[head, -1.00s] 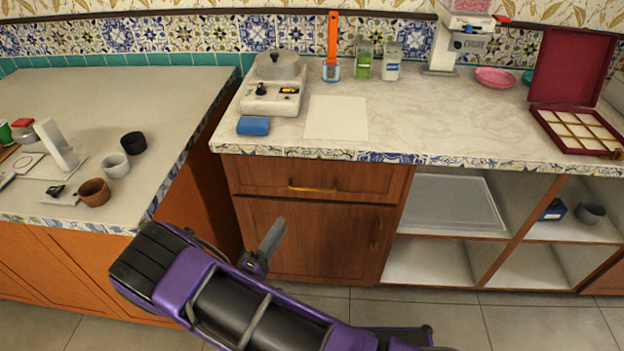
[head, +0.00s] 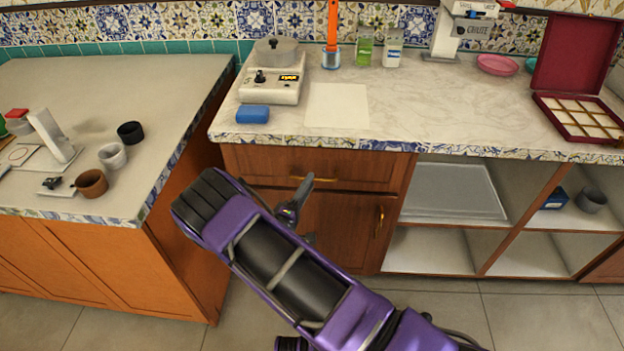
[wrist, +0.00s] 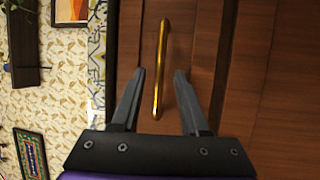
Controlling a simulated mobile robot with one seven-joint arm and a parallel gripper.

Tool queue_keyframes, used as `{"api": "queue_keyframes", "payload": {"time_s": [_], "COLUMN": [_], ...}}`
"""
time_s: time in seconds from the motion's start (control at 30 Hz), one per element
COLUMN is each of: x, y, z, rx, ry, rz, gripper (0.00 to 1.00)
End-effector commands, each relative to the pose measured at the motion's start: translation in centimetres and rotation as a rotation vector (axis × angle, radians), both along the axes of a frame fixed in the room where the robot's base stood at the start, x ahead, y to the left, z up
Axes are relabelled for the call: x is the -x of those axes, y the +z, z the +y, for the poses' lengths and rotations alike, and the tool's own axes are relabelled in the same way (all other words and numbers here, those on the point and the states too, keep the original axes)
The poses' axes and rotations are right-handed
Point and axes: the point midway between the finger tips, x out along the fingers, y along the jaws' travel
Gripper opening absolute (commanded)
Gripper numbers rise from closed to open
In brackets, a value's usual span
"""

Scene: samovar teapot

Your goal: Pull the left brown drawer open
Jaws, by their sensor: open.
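The brown drawer (head: 350,171) is the top front of the wooden cabinet under the marble counter, and it looks closed. Its gold bar handle (head: 314,180) is partly hidden behind my gripper in the head view. My gripper (head: 302,208) is in front of the cabinet, close to the drawer. In the wrist view my gripper (wrist: 158,90) is open, with one finger on each side of the handle (wrist: 161,65). The fingers appear short of the drawer front, and I cannot tell whether they touch the handle.
A cabinet door (head: 345,225) with an upright handle is below the drawer. Open shelves (head: 430,250) are to the right. A side counter (head: 150,85) with several cups stands to the left. A blue block (head: 252,114) lies near the counter's front edge.

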Motion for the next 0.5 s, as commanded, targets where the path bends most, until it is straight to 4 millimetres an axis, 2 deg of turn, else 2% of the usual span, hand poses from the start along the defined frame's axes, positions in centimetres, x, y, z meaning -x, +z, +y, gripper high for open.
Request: {"api": "queue_keyframes", "payload": {"time_s": [0.1,0.2,0.5], "x": [-1.5,-2.1,-2.5], "y": [0.3,0.4,0.5], "z": [-0.7,-1.0,-1.1], "rx": [0.000,0.000,0.000], "ry": [-0.001,-0.002,0.000], "rz": [-0.002,0.000,-0.001], "gripper": [0.45,0.45,0.45]}}
